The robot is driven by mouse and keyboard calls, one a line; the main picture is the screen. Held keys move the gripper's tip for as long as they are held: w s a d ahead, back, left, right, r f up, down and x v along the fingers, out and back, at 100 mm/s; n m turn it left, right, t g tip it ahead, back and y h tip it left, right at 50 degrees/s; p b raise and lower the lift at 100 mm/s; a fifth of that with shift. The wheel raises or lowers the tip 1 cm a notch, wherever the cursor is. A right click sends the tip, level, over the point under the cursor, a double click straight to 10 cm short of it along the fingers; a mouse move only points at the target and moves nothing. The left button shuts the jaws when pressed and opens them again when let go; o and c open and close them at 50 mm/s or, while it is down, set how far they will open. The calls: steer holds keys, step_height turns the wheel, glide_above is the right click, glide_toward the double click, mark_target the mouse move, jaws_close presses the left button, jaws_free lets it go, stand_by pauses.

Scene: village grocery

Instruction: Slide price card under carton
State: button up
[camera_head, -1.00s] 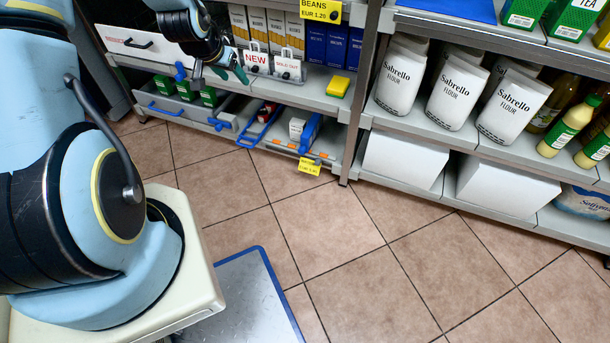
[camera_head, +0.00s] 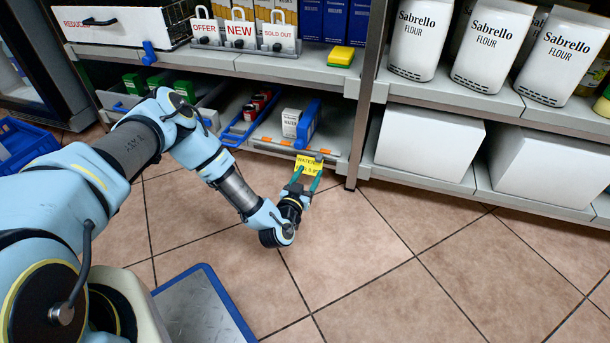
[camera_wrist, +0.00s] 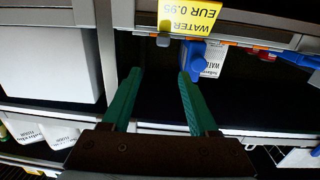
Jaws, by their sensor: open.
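A yellow price card (camera_head: 310,164) reading WATER hangs at the front edge of the low shelf. In the wrist view the card (camera_wrist: 190,17) is upside down at the top and reads EUR 0.95. The carton also shows in the wrist view (camera_wrist: 214,61), partly hidden. My gripper (camera_head: 303,178) is open in front of the card, its green fingers overlapping the card in the head view. In the wrist view nothing is between the fingers (camera_wrist: 160,78); contact with the card cannot be told.
A blue block (camera_head: 309,124) stands beside the carton. White OFFER, NEW and SOLD OUT cards (camera_head: 240,31) and a yellow sponge-like block (camera_head: 341,56) are on the shelf above. Large white boxes (camera_head: 430,145) fill the low shelf right of the post.

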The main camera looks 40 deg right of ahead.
mark_target(318, 160)
steer(key=shift+n+t, duration=0.3)
steer(key=shift+t, duration=0.1)
steer(key=w+d+f+b, duration=0.1)
steer(key=d, duration=0.1)
steer(key=w+d+b, duration=0.2)
steer(key=w+d+f+b, duration=0.1)
steer(key=d+b, duration=0.1)
steer(key=d, duration=0.1)
steer(key=shift+w+d+f, duration=0.1)
steer(key=shift+w+f, duration=0.2)
steer(key=shift+w+d+r, duration=0.15)
steer(key=shift+w+d, duration=0.1)
steer(key=shift+d, duration=0.25)
jaws_close()
stand_by(0.6)
